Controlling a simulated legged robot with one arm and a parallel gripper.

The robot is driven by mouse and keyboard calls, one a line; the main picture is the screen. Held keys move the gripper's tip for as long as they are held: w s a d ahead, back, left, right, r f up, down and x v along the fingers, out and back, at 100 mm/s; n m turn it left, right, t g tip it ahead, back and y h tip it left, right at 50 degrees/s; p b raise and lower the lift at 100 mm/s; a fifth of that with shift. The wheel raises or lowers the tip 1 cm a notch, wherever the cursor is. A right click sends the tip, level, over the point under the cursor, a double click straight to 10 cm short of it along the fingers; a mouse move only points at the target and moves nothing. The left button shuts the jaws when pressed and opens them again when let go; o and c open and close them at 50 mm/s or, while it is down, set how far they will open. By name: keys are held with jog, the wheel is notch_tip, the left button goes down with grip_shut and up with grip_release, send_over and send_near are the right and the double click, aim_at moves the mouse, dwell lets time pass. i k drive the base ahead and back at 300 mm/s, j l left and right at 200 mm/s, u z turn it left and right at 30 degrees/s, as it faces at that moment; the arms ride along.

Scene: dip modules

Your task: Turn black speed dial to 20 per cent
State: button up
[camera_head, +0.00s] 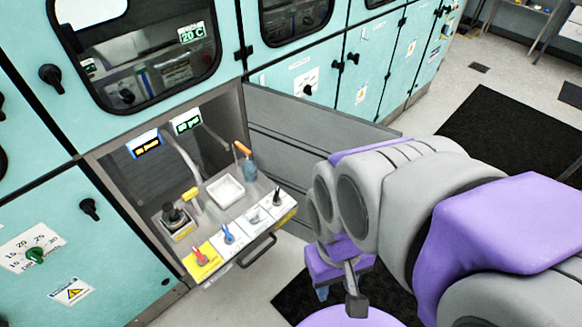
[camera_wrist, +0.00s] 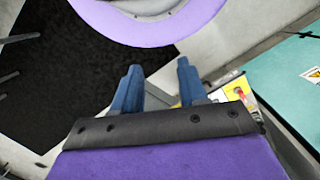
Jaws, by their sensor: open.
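A small black dial (camera_head: 277,196) stands at the right end of the control strip (camera_head: 243,234) on the front edge of an open bay. Its scale is too small to read, and I cannot confirm that it is the speed dial. A red dial (camera_head: 201,258) on a yellow plate and a blue dial (camera_head: 228,235) share the strip. My gripper (camera_wrist: 158,67) is open and empty, its two blue fingers apart. In the head view it hangs to the right of the strip, clear of the dials. The wrist view shows a red dial (camera_wrist: 239,92) beside the right finger.
The bay holds a white tray (camera_head: 226,190), a blue bottle (camera_head: 250,166) and a black-topped device (camera_head: 174,215). A handle (camera_head: 257,250) sticks out below the strip. An open grey door (camera_head: 310,125) stands behind. Dark mats (camera_head: 515,140) lie on the floor.

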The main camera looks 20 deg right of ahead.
aim_at(275, 198)
jog(key=i+l+z, duration=0.2)
jog(key=z, duration=0.15)
jog(key=i+l+z, duration=0.15)
jog(key=z, duration=0.25)
